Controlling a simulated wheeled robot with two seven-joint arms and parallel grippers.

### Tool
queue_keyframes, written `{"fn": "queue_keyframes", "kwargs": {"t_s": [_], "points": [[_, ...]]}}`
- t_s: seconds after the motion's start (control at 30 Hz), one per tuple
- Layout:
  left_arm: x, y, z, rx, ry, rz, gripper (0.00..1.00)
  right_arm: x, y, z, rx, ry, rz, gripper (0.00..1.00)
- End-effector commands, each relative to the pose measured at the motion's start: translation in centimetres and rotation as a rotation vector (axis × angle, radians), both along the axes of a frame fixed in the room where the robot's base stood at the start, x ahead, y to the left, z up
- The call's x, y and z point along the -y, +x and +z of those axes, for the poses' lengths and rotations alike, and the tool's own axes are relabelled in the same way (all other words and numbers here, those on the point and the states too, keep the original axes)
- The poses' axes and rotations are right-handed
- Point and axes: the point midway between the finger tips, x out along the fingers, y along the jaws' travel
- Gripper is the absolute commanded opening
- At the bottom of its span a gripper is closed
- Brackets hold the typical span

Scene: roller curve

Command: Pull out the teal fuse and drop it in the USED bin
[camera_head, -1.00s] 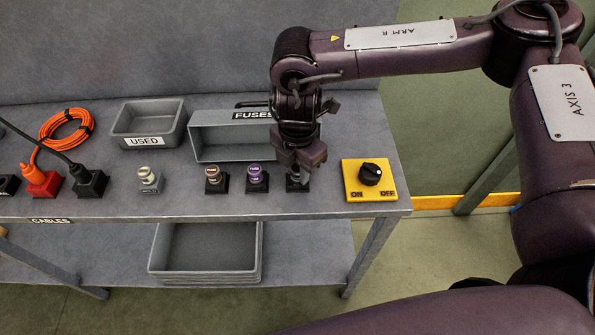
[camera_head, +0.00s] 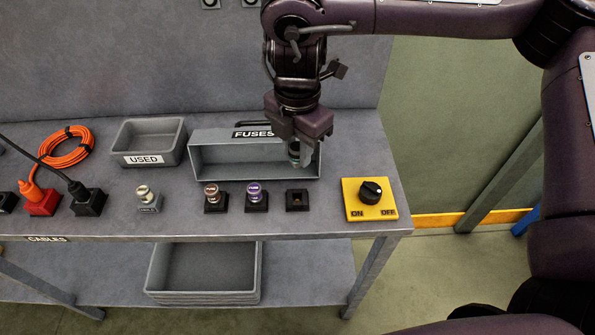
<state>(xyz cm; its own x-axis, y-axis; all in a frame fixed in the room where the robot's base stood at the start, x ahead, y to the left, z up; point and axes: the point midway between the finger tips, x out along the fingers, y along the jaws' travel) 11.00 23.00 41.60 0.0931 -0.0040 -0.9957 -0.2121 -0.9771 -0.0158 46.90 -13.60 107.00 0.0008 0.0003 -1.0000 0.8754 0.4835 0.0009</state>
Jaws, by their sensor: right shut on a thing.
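My right gripper (camera_head: 297,150) is shut on the teal fuse (camera_head: 295,155), of which a small teal part shows between the fingers. It holds the fuse in the air, in front of the right part of the FUSES bin in the picture. The black socket (camera_head: 297,201) below is empty. The USED bin (camera_head: 144,160) is a grey open tray at the left of the FUSES bin and looks empty. My left gripper is not in view.
The grey FUSES bin (camera_head: 215,177) lies right of the USED bin. A brown fuse (camera_head: 212,192), a purple fuse (camera_head: 255,191) and a pale fuse (camera_head: 145,192) stand in sockets. A yellow switch panel (camera_head: 380,207) is at right. An orange cable coil (camera_head: 67,148) lies at left.

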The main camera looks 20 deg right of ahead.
Motion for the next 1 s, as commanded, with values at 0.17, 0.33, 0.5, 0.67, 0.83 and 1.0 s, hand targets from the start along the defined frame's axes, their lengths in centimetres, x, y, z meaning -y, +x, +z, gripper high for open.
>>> {"fn": "queue_keyframes", "kwargs": {"t_s": [0.17, 0.33, 0.5, 0.67, 0.83, 1.0], "points": [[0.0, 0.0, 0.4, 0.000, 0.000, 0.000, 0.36, 0.0, 0.1, 4.6, 0.006, -0.002, 0.001, 0.02], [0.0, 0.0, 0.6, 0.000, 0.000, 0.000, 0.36, 0.0, 0.1, 7.1, 0.002, -0.001, 0.000, 0.02], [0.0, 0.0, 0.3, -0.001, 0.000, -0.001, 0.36, 0.0, 0.0, 7.5, -0.002, 0.000, 0.001, 0.02], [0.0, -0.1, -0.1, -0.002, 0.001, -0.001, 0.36, 0.0, 0.0, 6.9, -0.003, 0.001, 0.001, 0.02], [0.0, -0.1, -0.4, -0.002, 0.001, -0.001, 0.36, 0.0, 0.0, 6.2, -0.002, 0.000, 0.001, 0.02], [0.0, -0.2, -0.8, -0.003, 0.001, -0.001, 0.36, 0.0, 0.0, 5.6, -0.002, 0.000, 0.001, 0.02]]}}
